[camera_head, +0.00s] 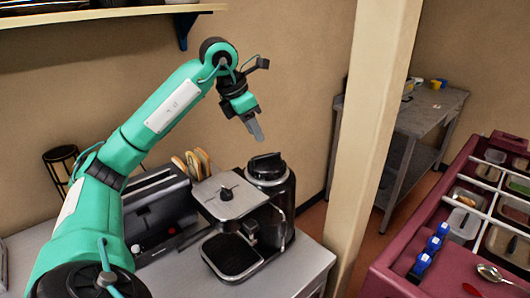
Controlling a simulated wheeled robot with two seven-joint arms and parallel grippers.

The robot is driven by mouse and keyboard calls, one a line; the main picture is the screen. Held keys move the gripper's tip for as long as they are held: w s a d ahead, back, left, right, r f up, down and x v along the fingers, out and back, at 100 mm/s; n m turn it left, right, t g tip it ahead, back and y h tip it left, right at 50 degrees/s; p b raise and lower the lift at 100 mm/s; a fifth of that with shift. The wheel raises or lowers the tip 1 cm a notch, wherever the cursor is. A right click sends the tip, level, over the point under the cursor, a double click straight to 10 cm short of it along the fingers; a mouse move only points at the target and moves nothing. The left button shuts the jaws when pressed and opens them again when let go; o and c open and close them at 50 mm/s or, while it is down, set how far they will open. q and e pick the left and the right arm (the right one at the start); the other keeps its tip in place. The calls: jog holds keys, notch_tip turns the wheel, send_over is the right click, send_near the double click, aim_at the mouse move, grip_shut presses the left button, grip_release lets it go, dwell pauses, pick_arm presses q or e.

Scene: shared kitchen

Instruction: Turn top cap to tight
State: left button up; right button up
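A coffee machine (225,198) with a silver top and a drip tray stands on the counter. At its right rear is a dark round container with a black top cap (266,163) that has a raised ridge. Nothing is seen held. My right gripper is out of view.
A black toaster-like box (158,208) and bread slices (193,163) stand left of the machine. A cream post (372,120) rises to the right. A maroon food counter (440,282) with several trays is at far right. A wall shelf (100,13) is above.

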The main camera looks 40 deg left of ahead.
aim_at(265, 155)
pick_arm(q)
jog(key=p+x, duration=0.1)
jog(key=x, duration=0.7)
jog(key=shift+f, duration=0.2)
grip_shut()
